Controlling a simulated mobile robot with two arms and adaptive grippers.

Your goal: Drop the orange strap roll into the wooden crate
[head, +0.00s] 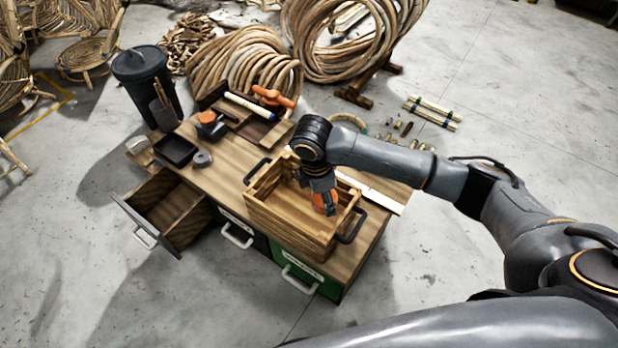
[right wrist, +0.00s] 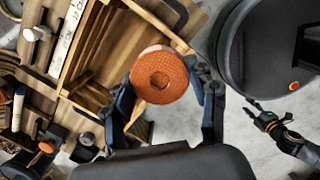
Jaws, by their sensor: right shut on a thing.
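The orange strap roll (right wrist: 160,76) is a textured orange disc with a hole in its middle. My right gripper (right wrist: 165,88) is shut on it, with one finger on each side. In the head view, the right gripper (head: 326,203) points down over the wooden crate (head: 285,226), and part of the roll (head: 318,203) shows beside the fingers, inside the crate's outline. The slatted crate, with black handles, stands on the workbench; it also shows in the wrist view (right wrist: 88,62). My left gripper (right wrist: 270,116) appears at the right of the wrist view, fingers apart and empty.
The workbench (head: 215,178) has an open drawer (head: 170,207) on its left. A black tray (head: 176,150), a grey tape roll (head: 202,159) and an orange clamp (head: 273,96) lie left of or behind the crate. A dark bin (head: 145,82) and rattan coils (head: 243,62) stand behind.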

